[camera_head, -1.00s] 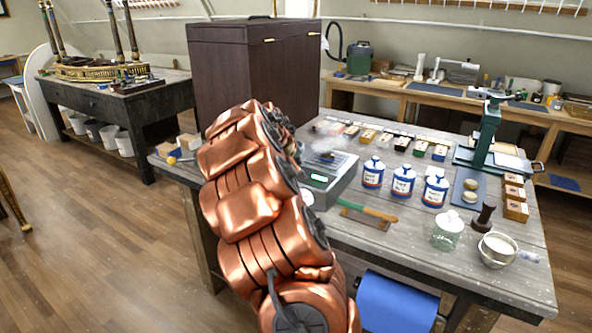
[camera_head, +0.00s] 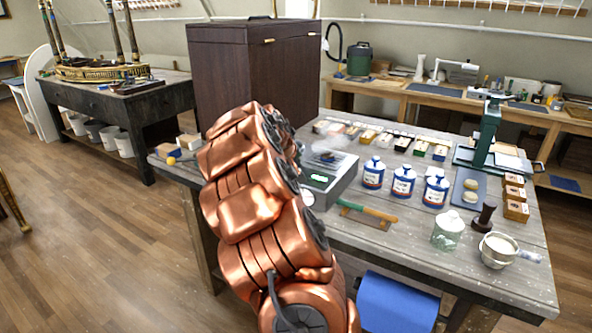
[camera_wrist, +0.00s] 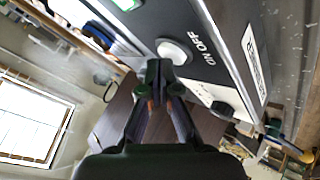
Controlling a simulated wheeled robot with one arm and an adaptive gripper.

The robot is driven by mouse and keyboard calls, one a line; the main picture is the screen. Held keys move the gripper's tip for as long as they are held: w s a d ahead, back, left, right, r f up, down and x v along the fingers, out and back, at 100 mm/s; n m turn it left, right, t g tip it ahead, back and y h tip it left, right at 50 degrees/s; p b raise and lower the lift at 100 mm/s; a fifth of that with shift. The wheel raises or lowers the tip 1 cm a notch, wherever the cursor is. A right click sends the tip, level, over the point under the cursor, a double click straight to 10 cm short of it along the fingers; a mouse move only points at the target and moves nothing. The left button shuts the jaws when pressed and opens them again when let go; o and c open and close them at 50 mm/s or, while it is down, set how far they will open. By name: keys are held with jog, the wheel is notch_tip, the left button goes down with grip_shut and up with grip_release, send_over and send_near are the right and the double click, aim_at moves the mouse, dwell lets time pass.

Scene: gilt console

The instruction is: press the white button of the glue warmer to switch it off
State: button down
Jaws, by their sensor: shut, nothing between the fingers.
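The glue warmer (camera_head: 345,178) is a grey box on the near workbench, with a lit green display (camera_head: 318,178) and pale vapour above it. In the wrist view its dark front panel (camera_wrist: 212,62) fills the upper right. The round white button (camera_wrist: 173,50) stands out from this panel beside the words ON OFF. My gripper (camera_wrist: 156,66) is shut and empty, its fingertips right by the button and overlapping its lower left edge. I cannot tell whether they touch it. In the head view my copper arm hides the gripper.
A dark knob (camera_wrist: 222,109) sits on the panel near the button. Blue-and-white jars (camera_head: 403,182) and a green-handled tool (camera_head: 367,212) stand or lie right of the warmer. A tall dark cabinet (camera_head: 250,75) rises behind my arm. Open floor lies at left.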

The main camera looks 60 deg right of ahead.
dwell(0.3)
jog(key=shift+r, duration=0.8)
jog(key=shift+r, duration=0.1)
notch_tip(320, 180, up, 6)
jog(key=shift+f+p, duration=0.1)
jog(key=shift+p, duration=0.75)
jog(key=shift+a, duration=0.1)
